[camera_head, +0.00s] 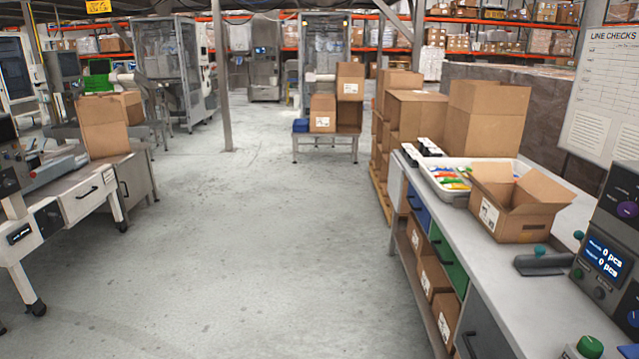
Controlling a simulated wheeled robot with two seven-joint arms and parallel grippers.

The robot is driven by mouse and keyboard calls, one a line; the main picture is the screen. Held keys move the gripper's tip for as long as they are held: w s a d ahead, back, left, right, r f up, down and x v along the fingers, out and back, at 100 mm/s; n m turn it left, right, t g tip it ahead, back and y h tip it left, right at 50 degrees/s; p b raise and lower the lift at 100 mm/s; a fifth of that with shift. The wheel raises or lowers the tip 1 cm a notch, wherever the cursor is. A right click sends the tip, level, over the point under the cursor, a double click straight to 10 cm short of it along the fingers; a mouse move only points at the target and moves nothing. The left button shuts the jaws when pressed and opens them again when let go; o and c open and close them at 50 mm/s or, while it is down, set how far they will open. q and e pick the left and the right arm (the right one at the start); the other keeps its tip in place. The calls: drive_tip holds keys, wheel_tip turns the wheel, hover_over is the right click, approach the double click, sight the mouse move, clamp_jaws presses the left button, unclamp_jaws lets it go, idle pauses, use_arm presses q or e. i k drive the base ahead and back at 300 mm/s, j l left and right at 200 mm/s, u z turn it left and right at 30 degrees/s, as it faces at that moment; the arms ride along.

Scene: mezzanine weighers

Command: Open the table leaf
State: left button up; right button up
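No table leaf can be told for sure in the head view. On the left stands a light grey wheeled table (95,180) with a black handle (87,192) on its side. A grey panel (137,178), also with a dark handle, stands upright or hangs at its far end; I cannot tell whether it is a folded leaf. On the right runs a long grey workbench (500,285) with blue, green and grey drawer fronts. Neither of my grippers is in view.
An open carton (515,205), a white tray (437,187) of coloured pieces and a counting display (607,256) stand on the right bench. Stacked cartons (412,125) stand behind it. A low table (325,141) with boxes and a post (222,80) stand ahead. The middle floor is clear.

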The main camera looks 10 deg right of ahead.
sight(397, 177)
drive_tip(key=i+z, duration=0.25)
drive_tip(key=i, duration=1.85)
drive_tip(key=i+u, duration=0.15)
drive_tip(key=i, duration=1.05)
drive_tip(key=i+j+z, duration=0.15)
drive_tip(key=i, duration=0.25)
drive_tip(key=i+j+z, duration=0.2)
drive_tip(key=i, duration=0.2)
